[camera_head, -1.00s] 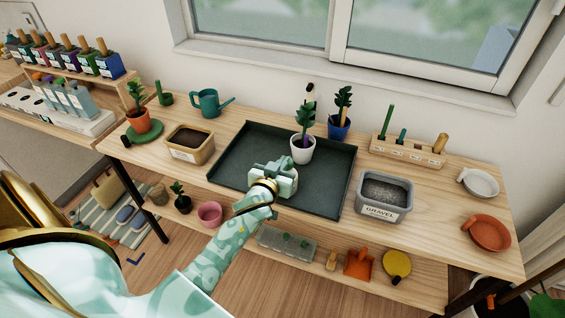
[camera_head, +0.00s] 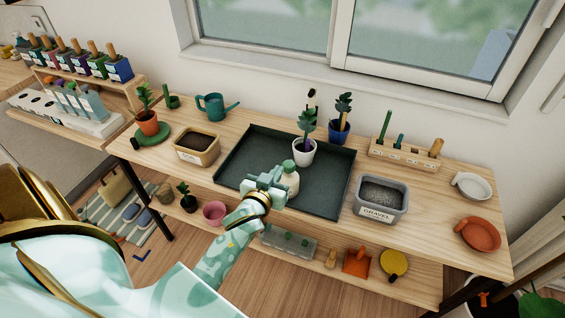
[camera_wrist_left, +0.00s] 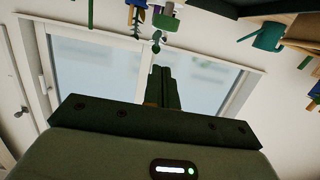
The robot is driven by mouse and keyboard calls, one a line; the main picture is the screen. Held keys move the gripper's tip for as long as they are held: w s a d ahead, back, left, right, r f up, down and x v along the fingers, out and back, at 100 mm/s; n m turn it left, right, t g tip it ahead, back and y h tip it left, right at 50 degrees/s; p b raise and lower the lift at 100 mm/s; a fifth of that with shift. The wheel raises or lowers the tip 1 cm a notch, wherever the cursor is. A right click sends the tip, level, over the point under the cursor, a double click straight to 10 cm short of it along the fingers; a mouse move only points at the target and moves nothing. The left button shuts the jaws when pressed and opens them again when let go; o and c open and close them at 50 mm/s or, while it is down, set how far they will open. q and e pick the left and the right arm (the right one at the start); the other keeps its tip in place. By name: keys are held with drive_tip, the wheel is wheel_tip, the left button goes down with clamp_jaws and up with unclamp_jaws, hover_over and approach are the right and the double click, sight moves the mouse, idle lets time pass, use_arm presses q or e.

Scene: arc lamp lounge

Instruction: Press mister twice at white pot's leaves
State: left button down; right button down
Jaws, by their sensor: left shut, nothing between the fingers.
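The white pot (camera_head: 303,152) stands upright near the back of the dark tray (camera_head: 240,150), with a green leafy plant (camera_head: 306,122) in it. A pale bottle with a green top, which looks like the mister (camera_head: 291,186), stands in the tray in front of the white pot. My left gripper (camera_head: 274,174) is just left of the bottle, partly covering it; I cannot tell whether they touch. In the left wrist view its fingers (camera_wrist_left: 161,82) are together with nothing between them. My right gripper is out of view.
A soil box (camera_head: 197,147) is left of the tray and a gravel box (camera_head: 381,198) right of it. A blue pot (camera_head: 339,132) stands behind the tray's back edge. A teal watering can (camera_head: 213,107) is at the back left. The tray's right half is mostly clear.

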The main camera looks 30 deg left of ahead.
use_arm(q)
drive_tip(key=v, duration=0.4)
drive_tip(key=shift+r, duration=0.15)
idle(4.4)
